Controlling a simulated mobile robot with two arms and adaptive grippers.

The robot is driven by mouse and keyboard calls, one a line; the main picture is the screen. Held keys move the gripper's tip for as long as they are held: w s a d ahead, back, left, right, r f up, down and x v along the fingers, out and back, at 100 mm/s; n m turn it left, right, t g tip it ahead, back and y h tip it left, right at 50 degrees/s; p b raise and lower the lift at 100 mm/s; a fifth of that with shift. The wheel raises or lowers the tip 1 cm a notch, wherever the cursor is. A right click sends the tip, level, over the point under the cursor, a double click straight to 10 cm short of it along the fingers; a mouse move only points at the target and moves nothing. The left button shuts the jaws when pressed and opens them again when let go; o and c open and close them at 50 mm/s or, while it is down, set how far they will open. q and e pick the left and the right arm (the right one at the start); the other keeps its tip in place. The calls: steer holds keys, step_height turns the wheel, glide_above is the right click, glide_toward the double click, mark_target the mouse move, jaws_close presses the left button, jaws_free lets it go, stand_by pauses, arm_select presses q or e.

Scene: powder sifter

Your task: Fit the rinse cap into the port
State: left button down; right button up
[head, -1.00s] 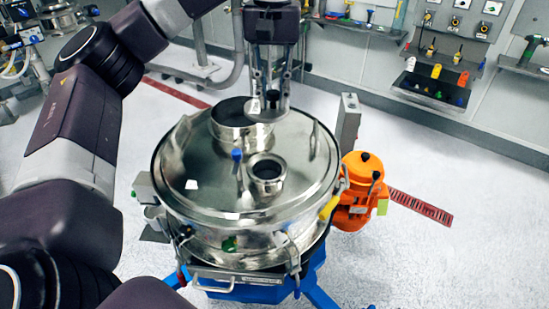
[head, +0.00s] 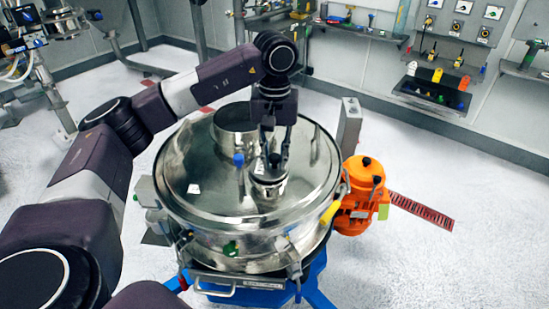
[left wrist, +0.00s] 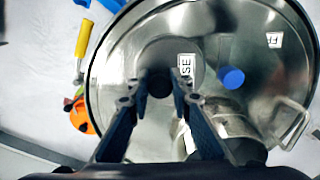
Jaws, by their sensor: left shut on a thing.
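My left gripper (head: 271,162) is shut on the rinse cap's dark knob. The rinse cap (left wrist: 150,57) is a grey metal disc with a white label ending in "SE". It is over the small port (head: 268,190) on the sifter's round steel lid (head: 205,170). In the left wrist view the cap hides the port's opening. I cannot tell whether the cap touches the rim or is seated in it. My left gripper (left wrist: 160,90) also shows in the left wrist view, with a finger on each side of the black knob. My right gripper is not in view.
A wider neck (head: 234,122) stands behind the port. A blue-topped knob (head: 239,160) stands left of the port. An orange motor (head: 361,185) is at the sifter's right side. Tool shelves (head: 437,85) line the back wall.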

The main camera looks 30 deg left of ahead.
mark_target(275, 156)
arm_select(q)
steer(key=shift+f, duration=0.7)
steer(key=c, duration=1.7)
jaws_free()
steer(key=shift+c, duration=0.2)
steer(key=shift+r, duration=0.2)
step_height(275, 156, up, 4)
steer(key=shift+r+b, duration=0.25)
steer(key=shift+b, duration=0.7)
step_height(275, 156, up, 6)
steer(key=shift+f, duration=0.1)
steer(key=shift+r, duration=0.75)
